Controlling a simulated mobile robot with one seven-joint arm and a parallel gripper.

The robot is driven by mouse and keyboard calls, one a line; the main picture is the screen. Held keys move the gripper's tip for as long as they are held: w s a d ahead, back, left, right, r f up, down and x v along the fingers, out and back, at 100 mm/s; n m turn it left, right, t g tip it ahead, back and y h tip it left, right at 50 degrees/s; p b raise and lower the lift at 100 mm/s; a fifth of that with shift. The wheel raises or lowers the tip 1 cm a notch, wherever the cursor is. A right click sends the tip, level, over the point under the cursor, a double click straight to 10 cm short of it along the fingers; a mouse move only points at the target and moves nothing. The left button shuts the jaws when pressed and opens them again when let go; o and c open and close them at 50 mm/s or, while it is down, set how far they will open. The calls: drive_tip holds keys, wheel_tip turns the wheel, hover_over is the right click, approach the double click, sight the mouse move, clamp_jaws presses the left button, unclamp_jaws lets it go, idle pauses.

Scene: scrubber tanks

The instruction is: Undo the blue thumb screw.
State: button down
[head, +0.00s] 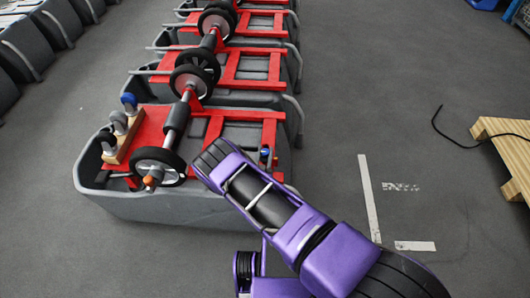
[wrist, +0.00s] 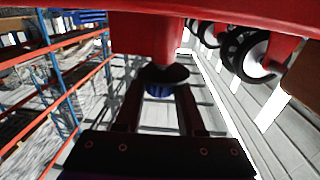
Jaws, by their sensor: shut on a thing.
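The blue thumb screw (wrist: 158,90) shows in the wrist view as a dark blue ribbed knob under a black collar, below a red block (wrist: 145,35). My gripper (wrist: 160,97) has one dark finger on each side of the knob and is shut on it. The knob's far side and shaft are hidden. In the head view my purple arm crosses the near right corner of the nearest tank (head: 150,207), and my fingers cannot be made out. A small blue-topped part (head: 265,152) stands at that tank's red frame; I cannot tell whether it is the same screw.
The nearest tank carries a red frame, a black wheel (head: 158,166) and casters on a wooden block (head: 124,140). More tanks stand behind it. A wooden pallet (head: 507,150) and a black cable (head: 450,135) lie at the right.

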drive_tip(key=n+y, duration=0.2)
drive_tip(key=y, duration=0.1)
drive_tip(key=n+y, duration=0.1)
drive_tip(key=y, duration=0.1)
drive_tip(key=shift+d+f+n+y, duration=0.1)
drive_tip(key=shift+d+n+y, duration=0.05)
drive_tip(key=shift+n+y, duration=0.25)
drive_tip(key=n+g+y, duration=0.1)
drive_tip(key=n+y, duration=0.1)
drive_tip(key=y, duration=0.1)
drive_tip(key=n+g+y, duration=0.2)
drive_tip(key=y, duration=0.1)
drive_tip(key=shift+n+y, duration=0.3)
drive_tip(key=n+g+y, duration=0.4)
drive_tip(key=g, duration=0.1)
drive_tip(key=shift+b, duration=0.3)
drive_tip(key=shift+n+g+y, duration=1.3)
drive_tip(key=shift+n+g, duration=0.3)
drive_tip(key=shift+g, duration=0.9)
drive_tip(key=c, duration=0.5)
unclamp_jaws()
